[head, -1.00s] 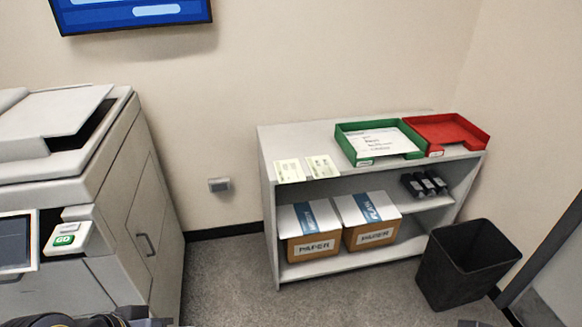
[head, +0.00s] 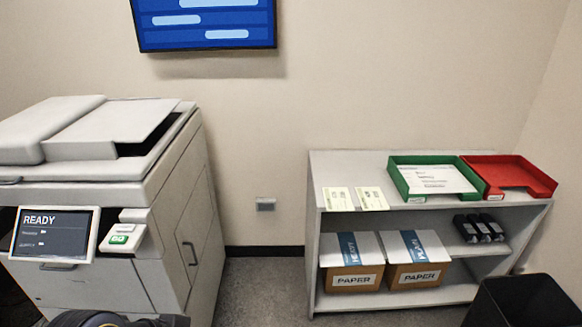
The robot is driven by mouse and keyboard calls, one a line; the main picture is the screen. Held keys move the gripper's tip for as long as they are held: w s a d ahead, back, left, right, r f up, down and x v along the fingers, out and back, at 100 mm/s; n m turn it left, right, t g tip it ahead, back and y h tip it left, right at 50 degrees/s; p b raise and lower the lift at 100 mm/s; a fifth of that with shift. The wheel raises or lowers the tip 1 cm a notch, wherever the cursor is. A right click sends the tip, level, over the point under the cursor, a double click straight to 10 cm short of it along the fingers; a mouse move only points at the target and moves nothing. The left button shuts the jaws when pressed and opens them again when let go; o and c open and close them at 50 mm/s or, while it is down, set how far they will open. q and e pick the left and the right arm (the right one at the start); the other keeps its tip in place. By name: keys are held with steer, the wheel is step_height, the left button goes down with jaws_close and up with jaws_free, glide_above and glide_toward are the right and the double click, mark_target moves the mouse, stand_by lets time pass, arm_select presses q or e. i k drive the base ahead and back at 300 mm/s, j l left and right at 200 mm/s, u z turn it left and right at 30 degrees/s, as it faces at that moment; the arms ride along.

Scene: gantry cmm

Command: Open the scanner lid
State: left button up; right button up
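The copier (head: 100,200) stands at the left in the head view. Its scanner lid (head: 90,130) with the document feeder on top lies closed. Dark parts of my own arm show at the bottom edge, below the copier front. Neither gripper's fingers can be seen.
A grey shelf (head: 330,165) at the right holds a green tray (head: 397,178), a red tray (head: 545,184), two paper boxes (head: 353,282) and black cartridges (head: 478,229). A black bin (head: 520,305) is at bottom right. Carpet (head: 262,290) is clear between copier and shelf.

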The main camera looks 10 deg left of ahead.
mark_target(89, 137)
steer(key=u, duration=0.4)
steer(key=j+u, duration=0.15)
steer(key=u, duration=0.65)
steer(key=j+u, duration=0.1)
steer(key=u, duration=0.7)
steer(key=i+j+u, duration=0.4)
steer(key=i+j, duration=0.2)
